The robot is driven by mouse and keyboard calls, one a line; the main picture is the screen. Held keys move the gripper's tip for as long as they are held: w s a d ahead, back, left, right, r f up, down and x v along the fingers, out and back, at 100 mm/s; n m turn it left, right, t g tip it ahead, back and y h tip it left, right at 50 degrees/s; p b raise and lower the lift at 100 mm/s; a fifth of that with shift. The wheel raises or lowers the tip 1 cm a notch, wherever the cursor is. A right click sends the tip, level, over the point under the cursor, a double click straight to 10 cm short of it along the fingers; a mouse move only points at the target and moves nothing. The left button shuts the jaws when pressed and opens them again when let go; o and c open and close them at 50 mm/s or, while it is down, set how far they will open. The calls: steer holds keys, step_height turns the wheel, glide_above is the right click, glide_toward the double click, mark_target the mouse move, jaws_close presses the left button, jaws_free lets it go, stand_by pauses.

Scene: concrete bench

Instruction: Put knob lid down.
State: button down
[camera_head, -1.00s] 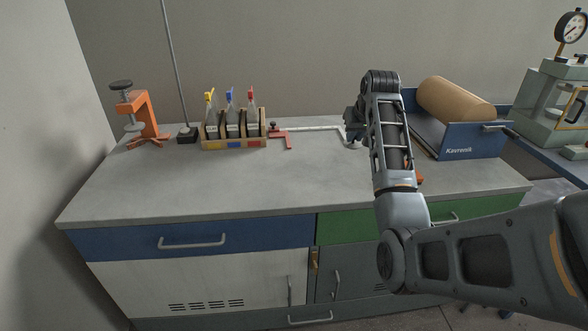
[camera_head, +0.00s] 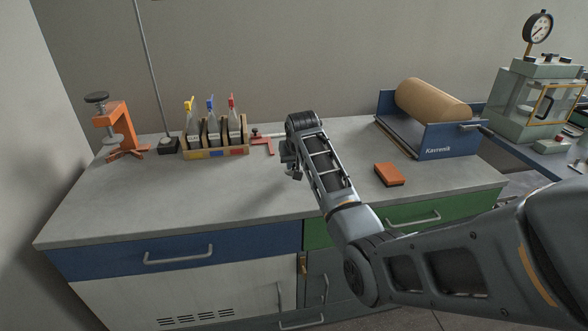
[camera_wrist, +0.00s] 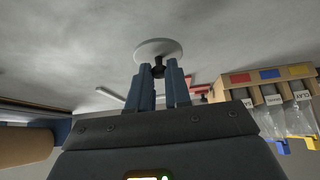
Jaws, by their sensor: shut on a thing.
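The knob lid (camera_wrist: 150,47) is a pale grey round disc with a small black knob (camera_wrist: 158,70), seen in the wrist view. My gripper (camera_wrist: 160,78) is shut on the knob, with a blue finger on either side. The disc lies past the fingertips, over the concrete bench top; I cannot tell whether it touches the bench. In the head view my gripper (camera_head: 291,165) is over the middle of the bench (camera_head: 230,195), and the lid is too small and hidden to make out.
A blue roll holder (camera_head: 450,142) and an orange block (camera_head: 389,175) are to the right. The front left bench is clear.

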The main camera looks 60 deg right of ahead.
steer(key=shift+f, duration=1.25)
steer(key=shift+f, duration=0.15)
steer(key=c, duration=1.1)
jaws_free()
steer(key=shift+o, duration=0.2)
steer(key=shift+s+a+r, duration=0.1)
steer(key=shift+a+r, duration=0.05)
steer(key=shift+r, duration=0.3)
steer(key=v, duration=1.1)
steer(key=shift+r, duration=0.15)
steer(key=shift+s+a, duration=0.1)
steer(key=shift+s, duration=0.05)
